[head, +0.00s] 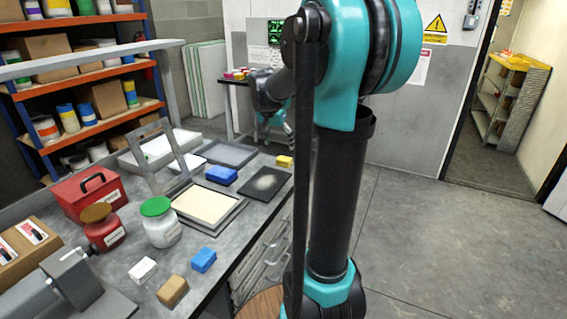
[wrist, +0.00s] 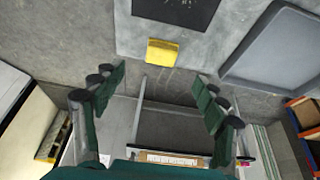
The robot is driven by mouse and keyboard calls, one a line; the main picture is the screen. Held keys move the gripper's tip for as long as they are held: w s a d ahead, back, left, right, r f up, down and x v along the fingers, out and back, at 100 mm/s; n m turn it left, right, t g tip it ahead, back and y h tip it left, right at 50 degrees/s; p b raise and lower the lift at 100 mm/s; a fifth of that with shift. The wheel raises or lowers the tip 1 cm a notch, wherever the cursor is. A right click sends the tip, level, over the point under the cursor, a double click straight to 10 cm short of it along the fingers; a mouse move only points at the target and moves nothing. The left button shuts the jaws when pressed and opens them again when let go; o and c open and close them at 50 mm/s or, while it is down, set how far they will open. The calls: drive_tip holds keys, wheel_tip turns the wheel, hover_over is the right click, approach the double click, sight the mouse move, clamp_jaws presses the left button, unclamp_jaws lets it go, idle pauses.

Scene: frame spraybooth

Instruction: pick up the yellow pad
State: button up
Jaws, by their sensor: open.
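The yellow pad (head: 284,161) lies on the grey workbench (head: 226,240) near its right edge, beyond the black panel with a pale smudge (head: 264,182). In the wrist view the yellow pad (wrist: 162,52) shows whole, near the bench edge and above the gap between the fingers. My gripper (wrist: 160,84) is open and empty, with its two dark green fingers spread to either side. The fingers are apart from the pad. In the head view my gripper (head: 277,122) is partly hidden behind my own arm, beyond the pad.
Blue pads (head: 221,174), a cream panel (head: 206,206), a green-lidded jar (head: 161,222) and a red box (head: 88,193) stand on the bench. A grey tray (wrist: 281,48) lies to the right of the pad in the wrist view. Bare bench surrounds the pad.

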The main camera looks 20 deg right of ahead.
hover_over(284, 159)
drive_tip(key=s+a, duration=0.2)
drive_tip(key=f, duration=0.4)
drive_tip(key=shift+d+f, duration=0.2)
drive_tip(key=shift+f, duration=0.1)
drive_tip(key=shift+w+x, duration=0.15)
drive_tip(key=shift+x, duration=1.1)
drive_tip(key=shift+w+x, duration=0.15)
drive_tip(key=shift+x, duration=1.15)
drive_tip(key=shift+r, duration=0.15)
drive_tip(key=c, duration=1)
drive_tip(key=shift+c, duration=0.2)
wheel_tip(284, 159, up, 20)
